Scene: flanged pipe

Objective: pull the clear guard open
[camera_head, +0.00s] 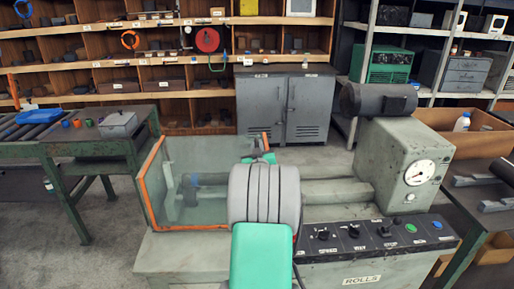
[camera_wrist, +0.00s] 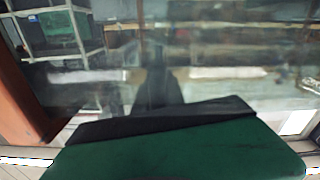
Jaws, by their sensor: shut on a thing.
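The clear guard (camera_head: 205,172) is a transparent box-like cover with an orange edge frame, at the left part of a grey-green machine. Its glassy panel (camera_wrist: 220,88) fills much of the wrist view, with the orange-brown frame (camera_wrist: 22,80) at the left. My gripper (camera_head: 262,148) is at the guard's right end, beside a short orange edge piece, and is shut on the guard. My own grey and green arm hides most of this contact in the head view. In the wrist view my green gripper body covers the bottom, and the exact grip point is unclear.
The machine's grey shaft (camera_head: 335,191), gauge housing (camera_head: 405,160) and knob panel (camera_head: 375,235) stand to the right of my arm. A green workbench (camera_head: 75,150) is at the left. A grey cabinet (camera_head: 285,105) and shelves stand behind. Open floor shows at the left.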

